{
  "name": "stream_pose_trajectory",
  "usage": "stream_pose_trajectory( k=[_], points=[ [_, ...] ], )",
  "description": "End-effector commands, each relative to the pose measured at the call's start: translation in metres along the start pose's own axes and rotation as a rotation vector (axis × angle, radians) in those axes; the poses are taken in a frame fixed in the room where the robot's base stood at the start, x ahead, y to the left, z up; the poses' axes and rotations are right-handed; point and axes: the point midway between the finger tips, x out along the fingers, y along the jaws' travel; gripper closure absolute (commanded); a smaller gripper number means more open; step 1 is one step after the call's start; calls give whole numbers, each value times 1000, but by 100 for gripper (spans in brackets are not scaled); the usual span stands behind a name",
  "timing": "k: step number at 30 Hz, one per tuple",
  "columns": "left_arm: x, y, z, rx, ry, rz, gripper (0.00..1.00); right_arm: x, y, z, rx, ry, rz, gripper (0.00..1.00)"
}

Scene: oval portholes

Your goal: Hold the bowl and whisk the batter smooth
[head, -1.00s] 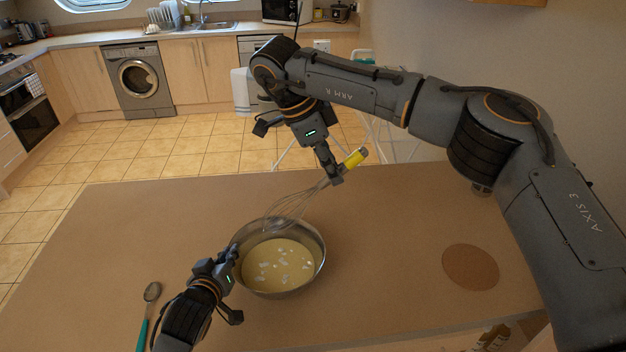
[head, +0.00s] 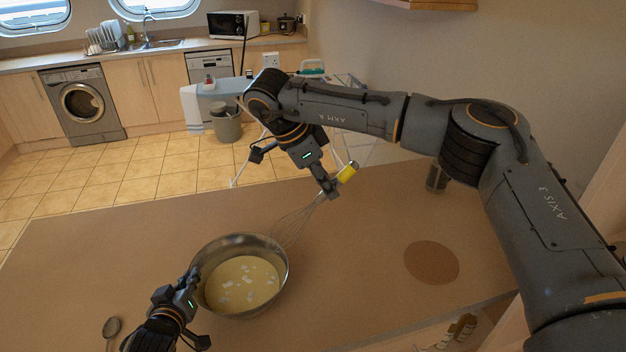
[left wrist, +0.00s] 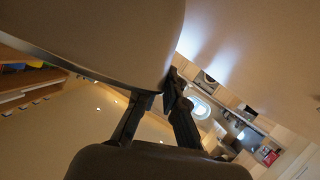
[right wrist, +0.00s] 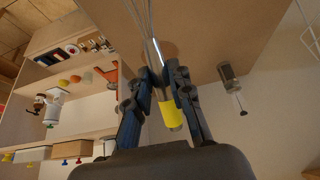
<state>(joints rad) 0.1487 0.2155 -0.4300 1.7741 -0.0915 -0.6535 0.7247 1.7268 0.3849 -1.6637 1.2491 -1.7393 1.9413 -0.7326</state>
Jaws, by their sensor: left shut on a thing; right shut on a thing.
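A metal bowl (head: 281,275) stands on the table, holding pale yellow batter (head: 240,285) with several white lumps. My left gripper (head: 192,280) is shut on the bowl's left rim; the left wrist view shows its fingers (left wrist: 160,98) at the bowl's edge (left wrist: 150,82). My right gripper (head: 328,190) is shut on the whisk (head: 293,226) near its yellow handle end (head: 347,172). The whisk is tilted, its wires by the bowl's upper right rim; whether they touch it I cannot tell. In the right wrist view the fingers (right wrist: 163,85) clasp the handle, its yellow part (right wrist: 171,116) showing.
A spoon (head: 112,327) lies left of my left gripper. A brown round disc (head: 432,262) lies on the table (head: 350,270) to the right. A small jar (head: 437,180) stands at the back right edge. The table between bowl and disc is clear.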

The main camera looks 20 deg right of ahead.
Motion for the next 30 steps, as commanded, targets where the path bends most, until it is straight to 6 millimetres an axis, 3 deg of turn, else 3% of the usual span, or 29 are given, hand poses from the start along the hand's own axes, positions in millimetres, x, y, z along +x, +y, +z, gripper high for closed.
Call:
stream_pose_trajectory(
  k=[4, 30],
  points=[
    [0, 0, 1, 0, -2, 1, 100, 12, 1, -9, 0, 1, 2, 100],
    [0, 0, 0, 1, -1, -1, 100, 44, 0, 76, -1, 0, 0, 100]
  ],
)
